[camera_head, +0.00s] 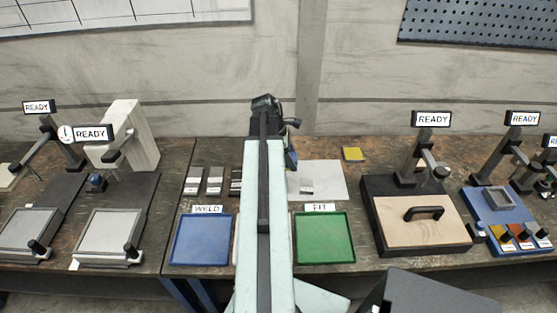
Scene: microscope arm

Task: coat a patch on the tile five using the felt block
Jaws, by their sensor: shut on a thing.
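My arm reaches up the middle of the view, and my gripper (290,153) is mostly hidden behind it, over the bench. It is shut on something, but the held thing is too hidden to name. A small grey tile with a white label (306,186) lies on the white sheet (328,170), just right of my arm. More grey tiles (193,181), (214,181) stand in a row left of my arm, the rightmost (236,183) partly covered. I cannot read their labels, so I cannot tell which is tile five. I cannot identify the felt block for sure.
A flat yellow square (353,154) lies behind the sheet. A blue WELD tray (201,240) and a green FIT tray (324,238) flank my arm in front. Stations with READY signs stand at left and right; a wooden lid with a black handle (424,213) is at right.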

